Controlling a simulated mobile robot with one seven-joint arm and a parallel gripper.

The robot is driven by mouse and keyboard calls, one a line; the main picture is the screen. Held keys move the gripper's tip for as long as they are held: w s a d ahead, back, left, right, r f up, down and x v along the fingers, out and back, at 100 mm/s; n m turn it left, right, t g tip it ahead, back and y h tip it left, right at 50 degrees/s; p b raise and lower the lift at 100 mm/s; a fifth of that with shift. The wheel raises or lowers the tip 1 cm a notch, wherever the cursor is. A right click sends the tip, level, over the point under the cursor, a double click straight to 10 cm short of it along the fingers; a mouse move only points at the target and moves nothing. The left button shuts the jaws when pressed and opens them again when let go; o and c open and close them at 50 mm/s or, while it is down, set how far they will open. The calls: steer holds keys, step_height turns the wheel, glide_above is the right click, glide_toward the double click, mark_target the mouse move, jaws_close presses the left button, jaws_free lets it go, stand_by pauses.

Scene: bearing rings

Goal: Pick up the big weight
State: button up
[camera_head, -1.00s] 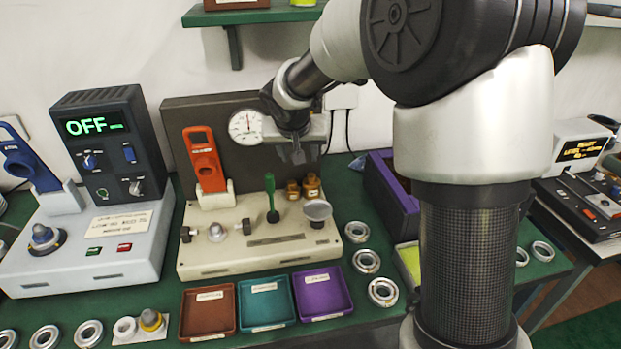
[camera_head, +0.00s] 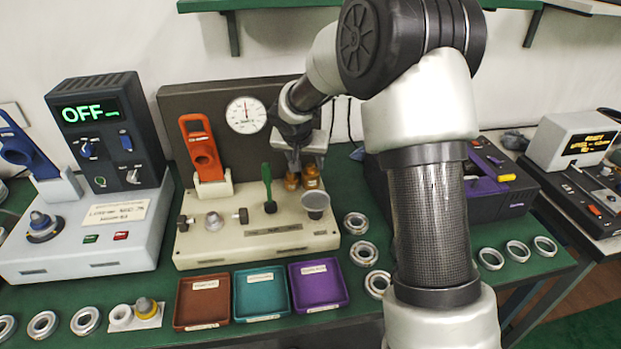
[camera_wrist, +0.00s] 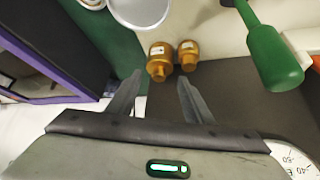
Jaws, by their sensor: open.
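Two brass weights stand side by side on the beige test stand. The big weight (camera_head: 311,176) is the right one in the head view and the left one in the wrist view (camera_wrist: 159,62). The small weight (camera_head: 292,182) is beside it, at right in the wrist view (camera_wrist: 189,55). My gripper (camera_head: 294,163) is open and empty, pointing down just above and behind the weights. In the wrist view its fingertips (camera_wrist: 160,84) spread apart, with the big weight ahead between them and the small weight near the right finger. The gripper partly hides the weights in the head view.
A green lever (camera_head: 268,188) and a grey round pan (camera_head: 316,203) stand close to the weights. A dial gauge (camera_head: 246,115) is on the dark back panel. Brown, teal (camera_head: 261,293) and purple trays lie in front, with several bearing rings around.

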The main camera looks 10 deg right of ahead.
mark_target(310, 167)
steer(key=shift+x, duration=2.75)
jaws_close()
steer(key=shift+w+r, duration=0.1)
steer(key=shift+r, duration=0.1)
